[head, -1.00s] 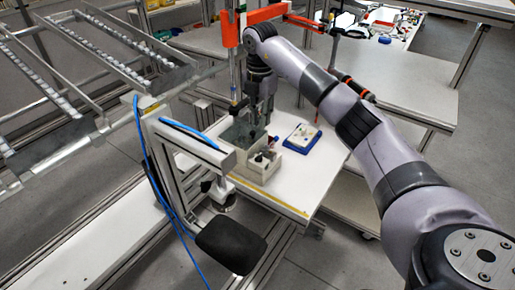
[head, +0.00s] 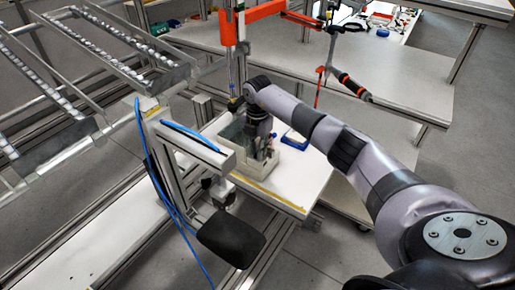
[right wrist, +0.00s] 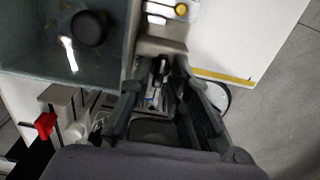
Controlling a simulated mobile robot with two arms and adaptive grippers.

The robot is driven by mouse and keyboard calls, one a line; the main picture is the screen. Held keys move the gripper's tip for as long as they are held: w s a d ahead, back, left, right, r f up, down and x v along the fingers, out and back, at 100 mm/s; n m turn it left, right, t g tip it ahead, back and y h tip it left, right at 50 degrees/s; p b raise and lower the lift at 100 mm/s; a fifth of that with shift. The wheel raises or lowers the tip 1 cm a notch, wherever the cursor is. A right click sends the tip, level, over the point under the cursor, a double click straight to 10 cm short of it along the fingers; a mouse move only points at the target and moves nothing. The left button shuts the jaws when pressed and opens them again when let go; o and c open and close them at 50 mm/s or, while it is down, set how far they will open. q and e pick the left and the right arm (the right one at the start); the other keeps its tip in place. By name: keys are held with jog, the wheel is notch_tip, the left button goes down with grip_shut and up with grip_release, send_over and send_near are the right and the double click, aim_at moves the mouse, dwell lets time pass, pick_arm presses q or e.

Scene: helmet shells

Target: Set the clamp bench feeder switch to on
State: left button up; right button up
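The clamp bench feeder (head: 292,158), a pale box unit with a greyish see-through bin on its left, stands on the white bench. My right gripper (head: 265,158) points down over the feeder's front part and hides much of it. In the right wrist view my right gripper's dark fingers (right wrist: 166,68) draw close together beside the pale housing (right wrist: 162,46). A small gap seems to lie between their tips, but I cannot tell whether they grip anything. A yellow round part (right wrist: 181,9) is on the housing. I cannot make out the feeder switch or its position. My left gripper is not in view.
A blue tray (head: 295,139) is partly behind my right arm. A red-orange jib (head: 262,12) and hanging tool (head: 352,86) are beyond. A roller rack (head: 105,40) is at left. A red part (right wrist: 45,124) lies near the bin (right wrist: 35,45). The bench front is clear.

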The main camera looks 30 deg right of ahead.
grip_shut()
dwell(0.3)
